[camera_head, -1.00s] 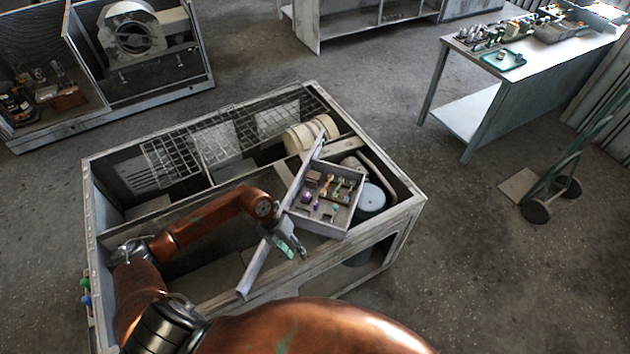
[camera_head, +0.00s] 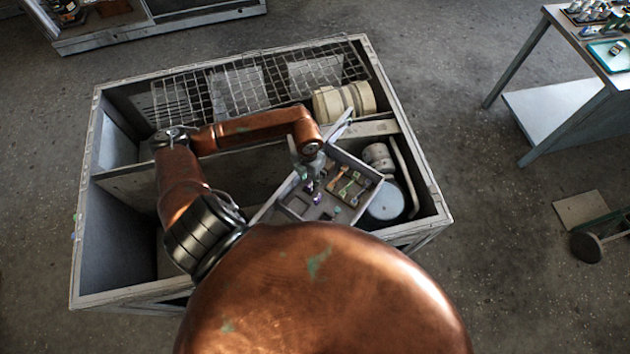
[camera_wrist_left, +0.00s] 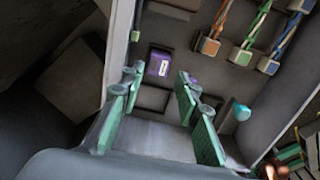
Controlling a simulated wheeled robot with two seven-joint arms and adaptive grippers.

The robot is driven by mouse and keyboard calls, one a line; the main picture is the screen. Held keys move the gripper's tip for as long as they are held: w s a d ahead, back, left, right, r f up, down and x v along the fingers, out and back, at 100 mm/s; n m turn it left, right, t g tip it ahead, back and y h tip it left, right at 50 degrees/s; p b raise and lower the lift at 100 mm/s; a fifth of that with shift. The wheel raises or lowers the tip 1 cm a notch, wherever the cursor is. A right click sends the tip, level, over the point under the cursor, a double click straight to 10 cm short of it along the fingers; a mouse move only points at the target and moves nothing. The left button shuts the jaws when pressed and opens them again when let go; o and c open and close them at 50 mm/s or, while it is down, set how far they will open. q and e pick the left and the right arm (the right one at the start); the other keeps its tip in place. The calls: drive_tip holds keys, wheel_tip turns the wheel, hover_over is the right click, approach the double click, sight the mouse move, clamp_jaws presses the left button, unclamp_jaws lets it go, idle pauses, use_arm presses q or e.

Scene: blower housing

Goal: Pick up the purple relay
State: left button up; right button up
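The purple relay (camera_wrist_left: 159,66), a small block with a white label, sits in a grey box (camera_wrist_left: 172,12) of parts in the left wrist view. A second purple piece (camera_wrist_left: 194,79) shows partly behind a right-hand finger. In the head view a purple spot (camera_head: 309,188) shows just below my left gripper (camera_head: 309,174). In the left wrist view my left gripper (camera_wrist_left: 158,100) is open and empty, its green fingers spread on either side of the relay's line and apart from it. My right gripper is not in view.
The box, also in the head view (camera_head: 345,217), holds several wired connectors (camera_wrist_left: 243,53) and a teal part (camera_wrist_left: 240,112). Its raised walls stand close to the fingers. The large blower housing (camera_head: 84,235) surrounds it, with a cream cylinder (camera_head: 343,101) behind.

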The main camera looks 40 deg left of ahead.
sight(309, 184)
use_arm(q)
drive_tip(key=shift+s+a+f+p, duration=0.1)
drive_tip(key=shift+s+f+p, duration=0.4)
drive_tip(key=shift+s+f, duration=0.25)
drive_tip(key=f, duration=0.1)
drive_tip(key=w+f, duration=0.1)
drive_tip(key=f, duration=0.1)
drive_tip(key=shift+w+f, duration=0.1)
drive_tip(key=shift+w, duration=0.25)
drive_tip(key=shift+w+f, duration=0.4)
drive_tip(key=shift+w, duration=0.05)
drive_tip(key=shift+s, duration=0.35)
drive_tip(key=shift+s+r, duration=0.15)
drive_tip(key=shift+s, duration=0.1)
drive_tip(key=shift+w, duration=0.3)
drive_tip(key=c, duration=0.5)
drive_tip(key=shift+s, duration=0.15)
drive_tip(key=shift+c, duration=0.8)
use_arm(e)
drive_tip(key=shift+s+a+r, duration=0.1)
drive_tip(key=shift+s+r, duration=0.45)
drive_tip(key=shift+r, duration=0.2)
